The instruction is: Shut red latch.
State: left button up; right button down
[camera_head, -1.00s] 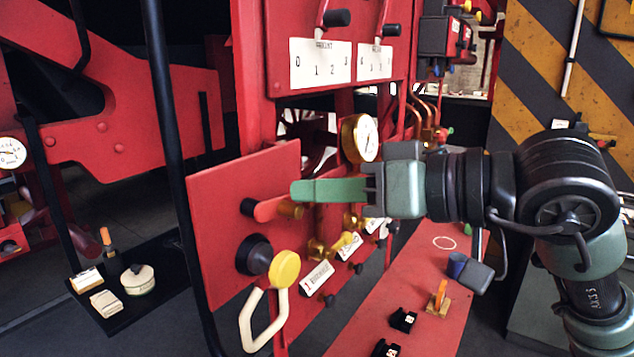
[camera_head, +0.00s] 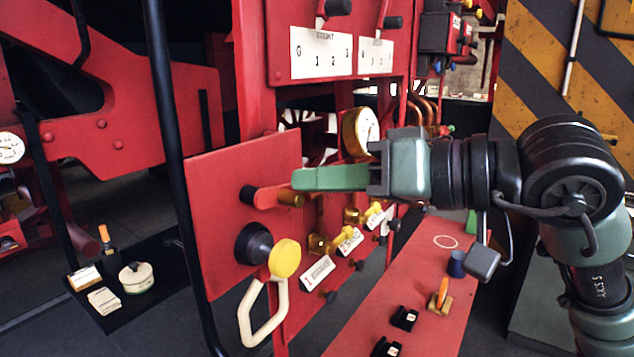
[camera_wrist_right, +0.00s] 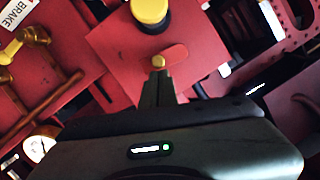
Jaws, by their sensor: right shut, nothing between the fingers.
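The red latch (camera_head: 266,197) is a short red lever on the upright red panel (camera_head: 215,215), roughly level, with a black end at left and a brass knob (camera_head: 290,199) at right. My right gripper (camera_head: 298,179) comes in from the right, its green fingers shut and empty, with tips just above the brass knob. In the right wrist view the fingertips (camera_wrist_right: 158,78) point at the brass knob (camera_wrist_right: 158,62), and the red latch (camera_wrist_right: 174,53) extends up and right from it. I cannot tell whether the tips touch the knob. My left gripper is out of view.
Below the latch is a yellow knob (camera_head: 285,258) on a black boss, with a cream loop handle (camera_head: 262,312). Brass valves (camera_head: 322,243) and a gauge (camera_head: 360,132) sit behind my right gripper. A red bench (camera_head: 400,290) with small parts lies at lower right. A black post (camera_head: 178,180) stands left.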

jog(key=shift+f+b, duration=0.3)
jog(key=shift+b, duration=0.2)
jog(key=f+m+y+b, duration=0.1)
jog(key=m+b, duration=0.2)
jog(key=b, duration=0.2)
jog(key=f+m+y+b, duration=0.1)
jog(key=f+m+b, duration=0.1)
jog(key=m+b, duration=0.2)
jog(key=f+m+g+y+b, duration=0.1)
jog(key=m+b, duration=0.2)
jog(key=b, duration=0.2)
jog(key=shift+s+a+f+m+b, duration=0.25)
jog(key=shift+s+a+m+b, duration=0.05)
jog(key=shift+s+b, duration=0.1)
jog(key=shift+r, duration=0.1)
notch_tip(320, 180, up, 20)
jog(key=p, duration=0.2)
